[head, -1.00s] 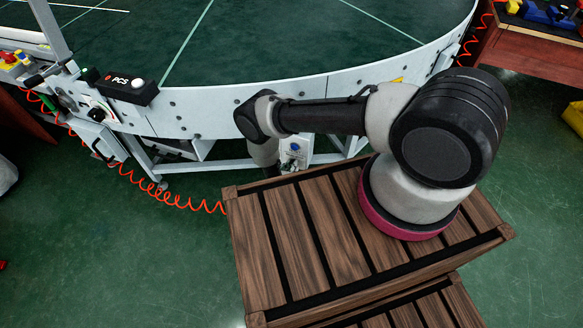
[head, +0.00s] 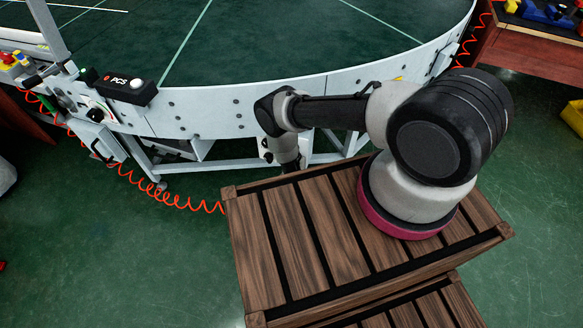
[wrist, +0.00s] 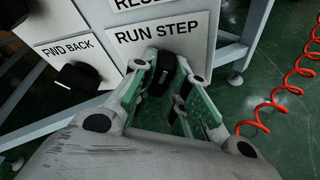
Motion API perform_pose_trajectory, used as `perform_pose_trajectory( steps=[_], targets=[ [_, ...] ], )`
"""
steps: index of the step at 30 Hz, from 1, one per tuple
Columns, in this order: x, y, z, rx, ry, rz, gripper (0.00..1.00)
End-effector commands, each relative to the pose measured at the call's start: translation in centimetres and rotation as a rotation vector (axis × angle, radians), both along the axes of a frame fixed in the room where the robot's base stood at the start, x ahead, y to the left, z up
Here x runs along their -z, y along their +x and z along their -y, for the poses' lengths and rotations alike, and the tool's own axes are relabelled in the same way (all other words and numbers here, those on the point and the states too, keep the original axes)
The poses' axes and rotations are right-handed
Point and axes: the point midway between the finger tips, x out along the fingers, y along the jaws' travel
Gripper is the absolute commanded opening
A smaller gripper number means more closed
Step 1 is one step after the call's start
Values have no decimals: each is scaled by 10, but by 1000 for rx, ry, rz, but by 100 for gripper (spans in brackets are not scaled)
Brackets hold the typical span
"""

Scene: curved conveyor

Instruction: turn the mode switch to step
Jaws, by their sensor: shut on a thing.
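The mode switch is a black knob (wrist: 159,80) on a white panel, below the RUN STEP label (wrist: 158,35) in the wrist view. My gripper (wrist: 157,85) has its green-padded fingers on both sides of this knob and is shut on it. The fingers partly cover the knob, and I cannot tell clearly which word it points to. In the head view the gripper and the switch are hidden behind my arm and the wooden crate.
A second black knob (wrist: 76,76) sits under the FWD BACK label to the left. A wooden crate (head: 285,245) stands below my arm. The curved conveyor (head: 215,110) runs behind it. A coiled orange hose (wrist: 285,90) hangs at the right in the wrist view.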

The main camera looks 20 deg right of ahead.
Motion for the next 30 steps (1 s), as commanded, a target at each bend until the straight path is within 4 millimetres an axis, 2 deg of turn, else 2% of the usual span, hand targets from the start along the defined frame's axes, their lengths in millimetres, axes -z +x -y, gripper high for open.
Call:
perform_pose_trajectory(
  steps=[18,19,21,22,30],
  targets=[
    [0,0,0,1,33,24,0],
    [0,0,0,1,33,24,22],
    [0,0,0,0,32,23,34],
    [0,0,0,0,32,23,38],
    [0,0,0,0,32,23,38]
  ],
)
